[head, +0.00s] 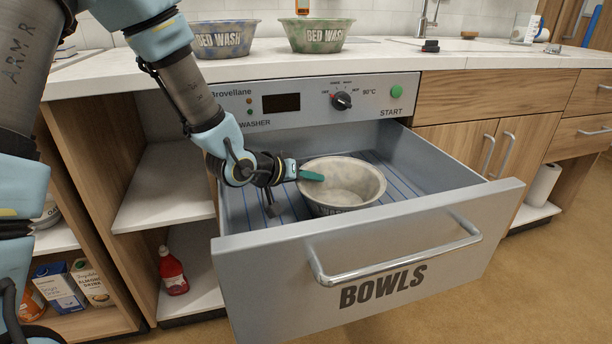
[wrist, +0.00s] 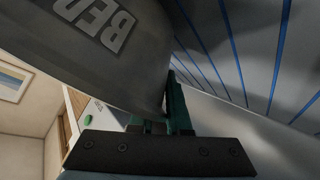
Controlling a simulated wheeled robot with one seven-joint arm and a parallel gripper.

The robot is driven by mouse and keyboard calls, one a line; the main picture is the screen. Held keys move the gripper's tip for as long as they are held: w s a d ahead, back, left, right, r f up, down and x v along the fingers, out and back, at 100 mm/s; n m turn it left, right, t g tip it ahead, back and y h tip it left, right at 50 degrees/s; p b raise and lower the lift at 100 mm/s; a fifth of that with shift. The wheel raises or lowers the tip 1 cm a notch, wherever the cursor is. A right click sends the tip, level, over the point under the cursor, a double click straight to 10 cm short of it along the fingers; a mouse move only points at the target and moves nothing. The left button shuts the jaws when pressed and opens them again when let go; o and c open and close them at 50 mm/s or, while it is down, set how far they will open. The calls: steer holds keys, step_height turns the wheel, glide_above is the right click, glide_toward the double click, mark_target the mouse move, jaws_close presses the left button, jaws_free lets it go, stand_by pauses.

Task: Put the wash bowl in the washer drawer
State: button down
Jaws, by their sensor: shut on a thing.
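The wash bowl (head: 350,182) is a light grey-beige bowl, upright inside the open washer drawer (head: 420,213), whose front reads BOWLS. My gripper (head: 312,175) is at the bowl's left rim and shut on it. In the wrist view the bowl (wrist: 110,50) fills the upper left, with part of its lettering showing, and my gripper (wrist: 172,112) has its fingers at the rim. Blue wires of the drawer rack (wrist: 240,50) show beside the bowl. The bowl's base is hidden in the head view, so I cannot tell whether it touches the rack.
A blue bowl (head: 224,40) and a green bowl (head: 316,36) marked BED WASH stand on the counter (head: 390,56) above. The washer panel (head: 310,102) is behind the drawer. A red bottle (head: 172,270) stands on a low shelf at left. Drawer space right of the bowl is free.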

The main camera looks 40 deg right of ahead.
steer(key=w, duration=0.1)
steer(key=w+d, duration=0.1)
steer(key=w, duration=0.2)
steer(key=shift+w+d, duration=0.15)
steer(key=shift+d, duration=0.15)
steer(key=shift+f, duration=0.6)
steer(key=c, duration=0.9)
jaws_free()
steer(key=shift+o, duration=0.2)
steer(key=shift+a+r, duration=0.1)
steer(key=p+v, duration=0.1)
steer(key=v, duration=0.5)
steer(key=shift+a+r, duration=0.35)
steer(key=shift+a, duration=0.2)
